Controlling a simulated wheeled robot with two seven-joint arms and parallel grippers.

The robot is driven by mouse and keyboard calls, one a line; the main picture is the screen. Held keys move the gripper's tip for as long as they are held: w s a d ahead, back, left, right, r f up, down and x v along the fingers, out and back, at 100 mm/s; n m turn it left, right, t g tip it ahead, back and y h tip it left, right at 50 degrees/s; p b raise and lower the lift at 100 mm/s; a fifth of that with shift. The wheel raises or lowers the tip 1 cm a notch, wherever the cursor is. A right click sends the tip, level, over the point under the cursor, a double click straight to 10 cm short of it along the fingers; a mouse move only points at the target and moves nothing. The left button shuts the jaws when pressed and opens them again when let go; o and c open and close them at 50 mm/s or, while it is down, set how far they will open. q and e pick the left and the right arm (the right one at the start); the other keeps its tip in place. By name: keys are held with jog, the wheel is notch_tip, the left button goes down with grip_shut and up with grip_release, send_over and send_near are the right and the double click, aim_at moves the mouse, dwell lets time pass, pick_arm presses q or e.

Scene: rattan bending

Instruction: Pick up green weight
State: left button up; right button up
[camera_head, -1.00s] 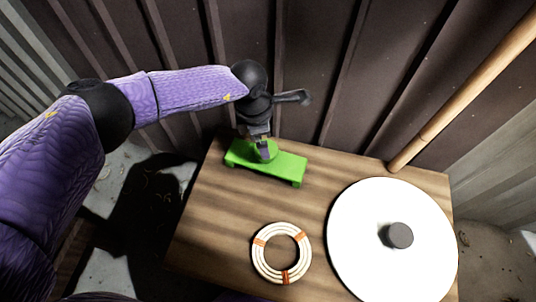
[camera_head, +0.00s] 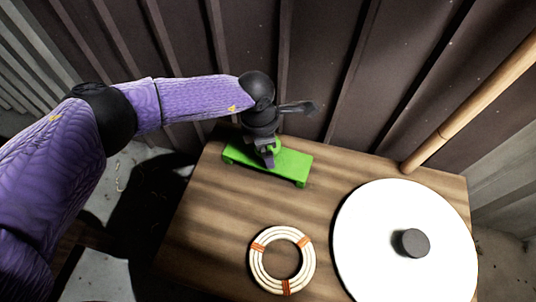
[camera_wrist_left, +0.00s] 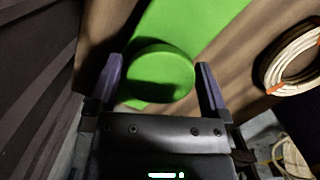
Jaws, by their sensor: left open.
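The green weight (camera_head: 290,166) is a flat bar with a round knob, lying at the back left of the wooden table. Its round green knob (camera_wrist_left: 160,73) shows in the left wrist view, between the two fingers of my left gripper (camera_wrist_left: 160,88). The fingers are open, with a gap on each side of the knob. In the head view my left gripper (camera_head: 268,150) points down over the middle of the weight and hides part of the knob. My right gripper is not in view.
A coiled rattan ring (camera_head: 282,260) with orange ties lies at the table's front. A white disc (camera_head: 380,230) with a dark knob is at the right. A bamboo pole (camera_head: 455,115) leans behind. A dark ribbed wall (camera_head: 340,60) stands close behind the table.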

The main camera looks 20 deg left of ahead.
pick_arm(q)
grip_shut()
dwell(0.4)
jog(key=shift+r, duration=0.1)
jog(key=shift+r, duration=0.1)
notch_tip(320, 180, up, 5)
jog(key=p, duration=0.4)
jog(key=shift+r, duration=0.2)
notch_tip(320, 180, up, 4)
jog(key=shift+r+p, duration=0.1)
jog(key=shift+p, duration=1.15)
jog(key=shift+r, duration=0.1)
jog(key=shift+d, duration=0.15)
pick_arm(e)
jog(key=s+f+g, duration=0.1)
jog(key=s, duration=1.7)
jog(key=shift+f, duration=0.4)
